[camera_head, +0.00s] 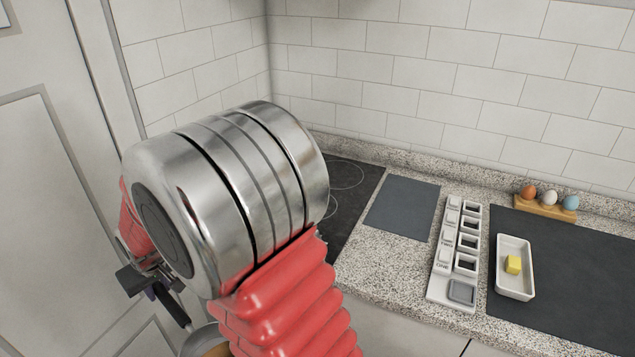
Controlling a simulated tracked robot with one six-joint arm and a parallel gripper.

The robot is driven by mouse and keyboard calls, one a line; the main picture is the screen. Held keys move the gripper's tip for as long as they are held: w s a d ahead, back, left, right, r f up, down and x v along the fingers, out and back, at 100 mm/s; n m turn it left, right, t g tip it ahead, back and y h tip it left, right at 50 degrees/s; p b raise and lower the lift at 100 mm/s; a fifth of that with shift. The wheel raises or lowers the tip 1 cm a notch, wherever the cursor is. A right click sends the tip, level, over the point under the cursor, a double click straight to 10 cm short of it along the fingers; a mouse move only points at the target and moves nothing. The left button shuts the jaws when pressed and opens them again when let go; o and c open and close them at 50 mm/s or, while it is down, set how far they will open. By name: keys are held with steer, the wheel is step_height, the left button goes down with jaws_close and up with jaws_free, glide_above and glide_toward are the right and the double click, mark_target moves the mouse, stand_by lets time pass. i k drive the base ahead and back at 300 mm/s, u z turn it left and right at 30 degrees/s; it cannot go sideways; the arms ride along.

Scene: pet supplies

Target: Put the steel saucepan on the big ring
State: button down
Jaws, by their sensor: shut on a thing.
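My gripper (158,287) is low at the left, shut on the dark handle of the steel saucepan (200,340). Only the handle and a little of the pan's rim show; my arm and the bottom picture edge hide the rest. The black hob (352,208) is on the counter behind and right of my arm. Parts of two thin ring outlines show on it, one at the back (346,161) and one nearer, partly covered by my arm. I cannot tell which is the big ring. The saucepan is apart from the hob, in front of the counter.
Right of the hob lie a dark grey board (402,207), a white compartment tray (456,252) and a white dish (514,280) with a yellow block (513,265). An egg holder (545,207) stands near the dark mat (580,285). A door (50,200) is at left.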

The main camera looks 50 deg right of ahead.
mark_target(343, 192)
steer(key=z, duration=0.15)
steer(key=k, duration=0.85)
steer(key=u, duration=0.2)
